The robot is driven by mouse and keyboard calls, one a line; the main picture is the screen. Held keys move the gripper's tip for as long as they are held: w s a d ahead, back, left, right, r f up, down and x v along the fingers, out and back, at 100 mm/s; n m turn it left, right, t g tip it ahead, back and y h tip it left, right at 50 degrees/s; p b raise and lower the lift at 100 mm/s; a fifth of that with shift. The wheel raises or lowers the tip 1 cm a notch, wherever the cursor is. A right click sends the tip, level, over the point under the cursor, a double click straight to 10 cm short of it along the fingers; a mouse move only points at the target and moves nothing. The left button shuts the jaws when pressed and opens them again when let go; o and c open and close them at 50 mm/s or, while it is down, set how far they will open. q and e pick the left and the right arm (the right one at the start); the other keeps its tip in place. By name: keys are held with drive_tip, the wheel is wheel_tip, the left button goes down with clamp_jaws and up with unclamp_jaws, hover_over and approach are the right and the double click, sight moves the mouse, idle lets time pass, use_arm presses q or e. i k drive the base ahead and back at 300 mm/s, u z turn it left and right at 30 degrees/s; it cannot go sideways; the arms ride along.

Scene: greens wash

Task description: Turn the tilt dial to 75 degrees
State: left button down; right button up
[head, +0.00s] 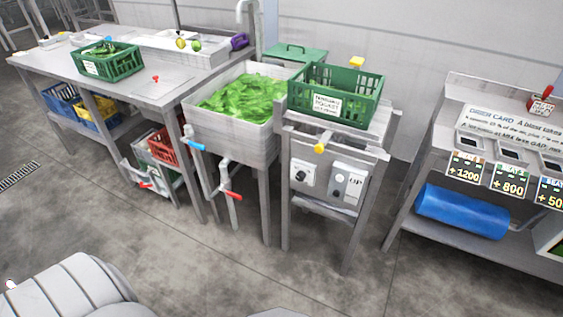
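A small white plate (309,180) with a dark round dial (300,175) is on the front of the metal stand in the middle of the head view. It looks like the tilt dial, but its markings are too small to read. Beside it on the right is a grey panel (348,182) with small round controls and a label that seems to read "UP". A yellow-tipped handle (320,148) sticks out above the dial. Neither gripper is in view, and nothing touches the dial.
A green crate (335,104) with a white label sits on top of the stand. A sink (232,147) full of greens stands to its left, with blue (196,145) and red (231,193) valve handles. The floor (330,285) in front is clear. A card table (500,100) stands at the right.

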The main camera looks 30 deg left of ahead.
sight(300, 176)
drive_tip(key=u, duration=0.5)
drive_tip(key=k, duration=0.5)
drive_tip(key=z, duration=0.9)
drive_tip(key=i, duration=1.1)
drive_tip(key=u, duration=0.55)
